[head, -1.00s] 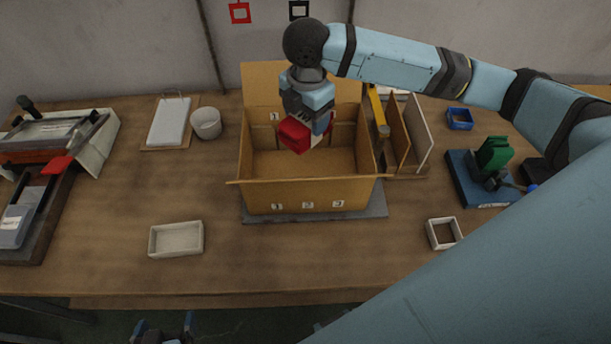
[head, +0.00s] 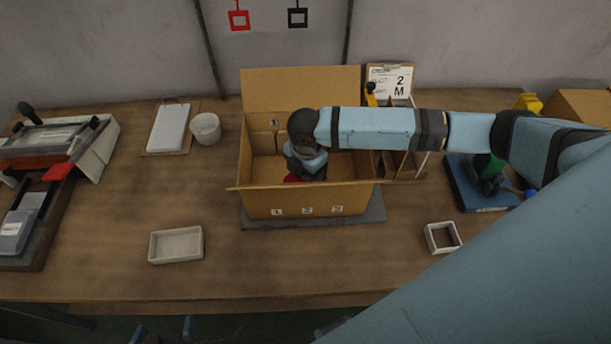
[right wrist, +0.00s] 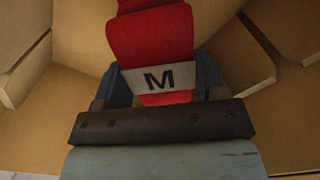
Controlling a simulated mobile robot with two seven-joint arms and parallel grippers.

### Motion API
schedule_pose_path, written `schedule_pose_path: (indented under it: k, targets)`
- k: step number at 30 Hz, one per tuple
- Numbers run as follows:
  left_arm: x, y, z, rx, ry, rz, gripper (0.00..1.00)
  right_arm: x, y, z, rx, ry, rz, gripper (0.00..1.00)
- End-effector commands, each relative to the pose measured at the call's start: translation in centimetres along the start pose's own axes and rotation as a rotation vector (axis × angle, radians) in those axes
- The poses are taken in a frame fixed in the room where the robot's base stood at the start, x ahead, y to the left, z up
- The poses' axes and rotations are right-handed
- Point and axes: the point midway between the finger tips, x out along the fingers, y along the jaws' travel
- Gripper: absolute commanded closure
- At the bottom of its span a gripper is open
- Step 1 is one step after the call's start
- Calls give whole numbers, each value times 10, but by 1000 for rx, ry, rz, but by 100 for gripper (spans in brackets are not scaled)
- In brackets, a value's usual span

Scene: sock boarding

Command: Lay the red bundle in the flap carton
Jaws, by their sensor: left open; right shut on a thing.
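The flap carton (head: 262,204) stands open on a grey mat in the middle of the table, with its back flap raised and number labels on its front. My right gripper (head: 302,175) reaches down inside it, near the middle. It is shut on the red bundle (right wrist: 155,40), which has a white band marked M. In the head view only a sliver of the red bundle (head: 292,178) shows; my wrist hides the rest. I cannot tell whether it touches the carton floor. My left gripper (head: 162,330) is open and empty at the bottom edge, below the table front.
A white cup (head: 206,128) and a clipboard (head: 168,128) are left of the carton.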

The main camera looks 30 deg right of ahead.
Motion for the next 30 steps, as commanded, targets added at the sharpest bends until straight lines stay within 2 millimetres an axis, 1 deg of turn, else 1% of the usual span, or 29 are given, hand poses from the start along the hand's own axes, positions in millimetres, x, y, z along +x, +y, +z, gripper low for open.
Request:
schedule_pose_path:
  k: [1,3,5,16,17,18,19,20,27,30]
  targets:
    - [0,0,0,0,0,0,0,9,-1,0,1,-1,-4,61]
    - [-1,0,-1,0,0,0,0,19,0,0,0,0,-3,61]
    - [-1,0,-1,0,0,0,0,25,0,0,0,0,-2,61]
    - [-1,0,-1,0,0,0,0,29,0,0,0,0,-1,61]
    - [-1,0,-1,0,0,0,0,29,0,0,0,0,0,30]
    - [-1,0,-1,0,0,0,0,29,0,0,0,0,-1,21]
    - [-1,0,-1,0,0,0,0,29,0,0,0,0,-1,14]
    - [-1,0,-1,0,0,0,0,29,0,0,0,0,-1,9]
    - [-1,0,-2,0,1,0,0,29,0,0,0,0,-1,9]
    - [-1,0,-2,0,1,0,0,25,0,0,0,-1,0,9]
